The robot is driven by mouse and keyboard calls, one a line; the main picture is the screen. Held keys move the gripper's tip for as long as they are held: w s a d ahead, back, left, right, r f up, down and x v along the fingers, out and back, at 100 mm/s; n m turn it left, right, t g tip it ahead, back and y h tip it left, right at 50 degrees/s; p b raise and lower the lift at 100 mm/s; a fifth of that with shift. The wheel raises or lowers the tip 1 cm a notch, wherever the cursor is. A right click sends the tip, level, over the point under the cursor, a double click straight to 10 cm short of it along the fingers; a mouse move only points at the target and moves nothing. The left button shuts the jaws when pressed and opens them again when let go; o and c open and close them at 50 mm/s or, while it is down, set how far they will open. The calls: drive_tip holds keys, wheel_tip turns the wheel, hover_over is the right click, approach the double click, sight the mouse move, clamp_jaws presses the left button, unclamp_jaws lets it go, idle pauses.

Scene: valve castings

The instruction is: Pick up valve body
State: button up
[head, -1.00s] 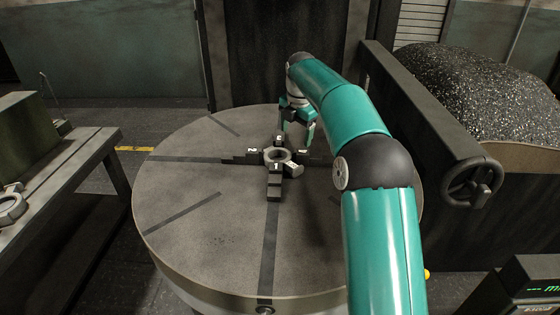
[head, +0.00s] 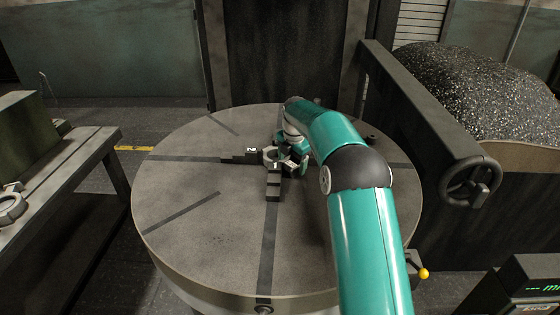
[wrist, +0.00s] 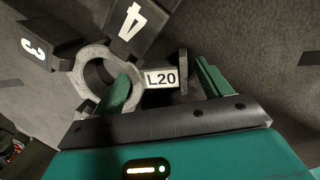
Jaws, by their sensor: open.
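The valve body is a grey ring (head: 267,157) with a short neck, set among the dark stepped jaws on the round table. In the wrist view the ring (wrist: 98,50) shows large, with a white "L20" label on its neck and a flange at the neck's end. My gripper (wrist: 163,74) is open, low over the valve body. One green finger appears over the ring's opening and the other lies beyond the flange, with the neck between them. Whether either finger touches it I cannot tell. In the head view my gripper (head: 297,155) partly hides the ring's right side.
The round table (head: 190,205) is otherwise mostly clear. A similar ring part (head: 10,208) lies on the left bench. A handwheel (head: 470,186) and a chip heap (head: 480,90) are at right.

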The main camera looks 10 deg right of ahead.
drive_tip(key=shift+f, duration=0.3)
clamp_jaws()
drive_tip(key=shift+w+r, duration=0.1)
drive_tip(key=shift+r, duration=0.1)
drive_tip(key=shift+r, duration=0.1)
